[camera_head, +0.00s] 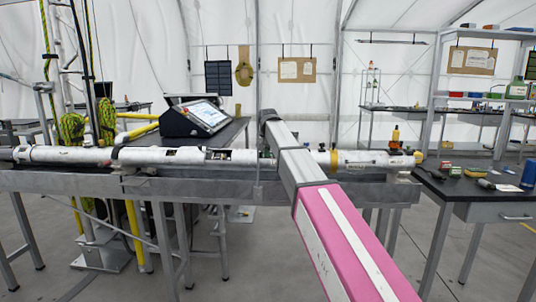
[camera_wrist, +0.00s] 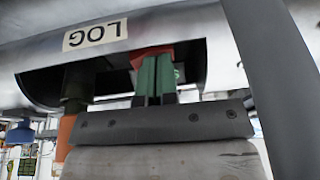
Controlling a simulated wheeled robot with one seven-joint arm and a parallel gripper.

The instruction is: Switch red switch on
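A red part (camera_wrist: 150,53), likely the red switch, sits in a dark cutout of a white tube (camera_wrist: 190,22). The tube carries an upside-down "LOG" label (camera_wrist: 95,34) in the wrist view. My gripper (camera_wrist: 156,72) has green fingers close together, with their tips at the red part. I cannot tell whether they touch it or whether the switch is on or off. In the head view the long white tube (camera_head: 62,155) lies across the frame, and my arm hides part of it. The red switch cannot be made out there.
The tube rests on a long metal bench (camera_head: 215,182). A tilted screen console (camera_head: 195,117) stands behind it. A dark table (camera_head: 460,187) with small items is at the right. In the wrist view an orange-brown cylinder (camera_wrist: 70,130) is left of my gripper. Grey floor is open in front.

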